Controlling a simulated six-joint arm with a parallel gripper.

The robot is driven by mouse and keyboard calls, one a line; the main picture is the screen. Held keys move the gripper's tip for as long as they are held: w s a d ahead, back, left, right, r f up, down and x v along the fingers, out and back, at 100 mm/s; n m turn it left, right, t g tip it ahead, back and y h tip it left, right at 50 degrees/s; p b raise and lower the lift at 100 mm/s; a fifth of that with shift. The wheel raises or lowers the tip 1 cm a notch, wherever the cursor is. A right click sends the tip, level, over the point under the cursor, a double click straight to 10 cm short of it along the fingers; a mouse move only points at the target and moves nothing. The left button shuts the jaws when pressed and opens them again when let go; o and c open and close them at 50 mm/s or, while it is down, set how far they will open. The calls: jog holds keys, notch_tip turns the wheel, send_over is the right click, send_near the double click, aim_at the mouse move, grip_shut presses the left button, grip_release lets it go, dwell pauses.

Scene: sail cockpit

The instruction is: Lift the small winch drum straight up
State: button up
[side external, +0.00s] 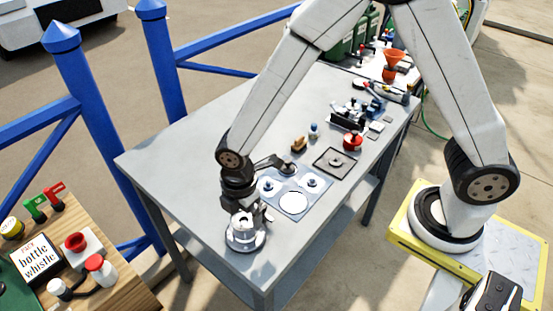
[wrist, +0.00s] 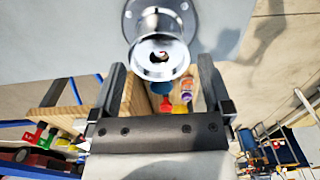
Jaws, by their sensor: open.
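The small winch drum (side external: 243,236) is shiny silver metal and stands upright on a round flanged base at the near end of the grey table. In the wrist view the drum (wrist: 158,42) shows its open, dark-centred top toward me, with the flange beyond. My gripper (side external: 243,206) is above the drum, pointing down. In the wrist view my gripper (wrist: 161,66) is open, with one finger on each side of the drum's top end. A gap shows beside each finger. How far down the fingers reach along the drum is hard to tell.
A grey plate (side external: 274,204) with round discs and small fittings lies beside the drum. A dark square tray (side external: 334,163), a red pot (side external: 352,138) and several tools sit further back. A wooden bench (side external: 112,284) with bottles stands at left. The table's left side is clear.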

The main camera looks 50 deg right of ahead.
aim_at(243, 219)
jog(key=shift+f, duration=2.25)
jog(key=shift+w, duration=0.1)
jog(key=c, duration=1.2)
